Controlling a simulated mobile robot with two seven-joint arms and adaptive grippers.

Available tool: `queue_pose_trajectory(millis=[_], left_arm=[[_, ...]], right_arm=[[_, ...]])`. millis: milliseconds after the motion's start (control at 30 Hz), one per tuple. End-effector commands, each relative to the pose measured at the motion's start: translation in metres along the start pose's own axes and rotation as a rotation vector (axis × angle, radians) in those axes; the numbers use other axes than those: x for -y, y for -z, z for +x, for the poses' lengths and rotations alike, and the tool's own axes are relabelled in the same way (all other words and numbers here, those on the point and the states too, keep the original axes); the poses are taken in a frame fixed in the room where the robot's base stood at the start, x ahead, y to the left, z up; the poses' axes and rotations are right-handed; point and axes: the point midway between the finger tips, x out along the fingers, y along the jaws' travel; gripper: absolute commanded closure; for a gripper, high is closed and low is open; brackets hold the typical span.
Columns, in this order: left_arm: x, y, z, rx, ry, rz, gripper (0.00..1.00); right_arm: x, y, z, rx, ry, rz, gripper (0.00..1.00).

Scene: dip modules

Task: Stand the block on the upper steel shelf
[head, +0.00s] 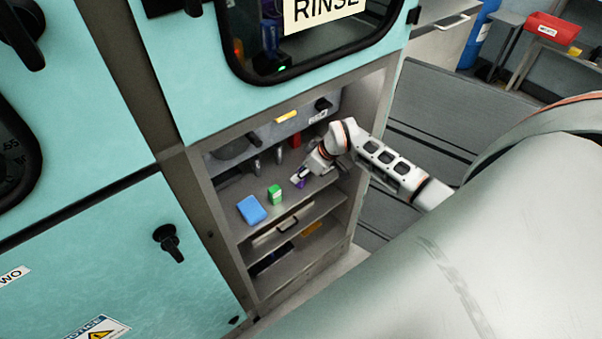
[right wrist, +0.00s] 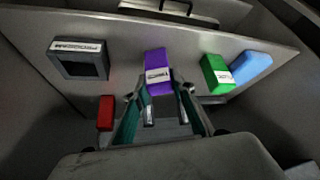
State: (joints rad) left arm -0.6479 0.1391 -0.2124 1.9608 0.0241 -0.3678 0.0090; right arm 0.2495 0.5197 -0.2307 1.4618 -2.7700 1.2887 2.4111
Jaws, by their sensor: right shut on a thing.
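A purple block (right wrist: 157,78) with a white label is between the fingertips of my right gripper (right wrist: 160,92) in the right wrist view. It shows small in the head view (head: 298,182), partly hidden by the gripper. My right gripper (head: 301,177) reaches into the open cabinet bay from the right and is shut on the block. The block is over the upper steel shelf (head: 291,207), near its front; I cannot tell whether it touches the shelf. My left gripper is not in view.
A red block (right wrist: 106,113) is deeper in the bay. A dark square frame (right wrist: 80,60) lies across from the green block. Bay walls enclose the sides.

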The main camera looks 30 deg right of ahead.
Motion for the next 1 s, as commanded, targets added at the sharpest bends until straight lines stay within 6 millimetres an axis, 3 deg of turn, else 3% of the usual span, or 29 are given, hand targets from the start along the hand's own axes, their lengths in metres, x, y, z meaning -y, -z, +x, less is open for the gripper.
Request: queue_pose_trajectory(millis=[167,200,267,667,767,1000], left_arm=[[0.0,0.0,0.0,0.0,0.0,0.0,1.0],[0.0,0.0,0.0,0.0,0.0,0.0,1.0],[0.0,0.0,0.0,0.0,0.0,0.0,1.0],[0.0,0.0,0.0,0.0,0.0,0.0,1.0],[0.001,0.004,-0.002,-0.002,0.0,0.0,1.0],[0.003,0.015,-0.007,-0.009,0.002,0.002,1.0]], right_arm=[[0.0,-0.002,0.003,0.001,0.0,0.001,0.97],[0.0,-0.002,0.003,0.001,0.0,0.001,0.71],[0.0,-0.002,0.003,0.001,0.0,0.001,0.59],[0.0,0.0,-0.001,0.0,0.0,0.0,0.59],[-0.001,0.0,-0.013,0.001,-0.002,0.0,0.59],[-0.001,0.0,-0.061,0.0,-0.003,-0.003,0.59]])
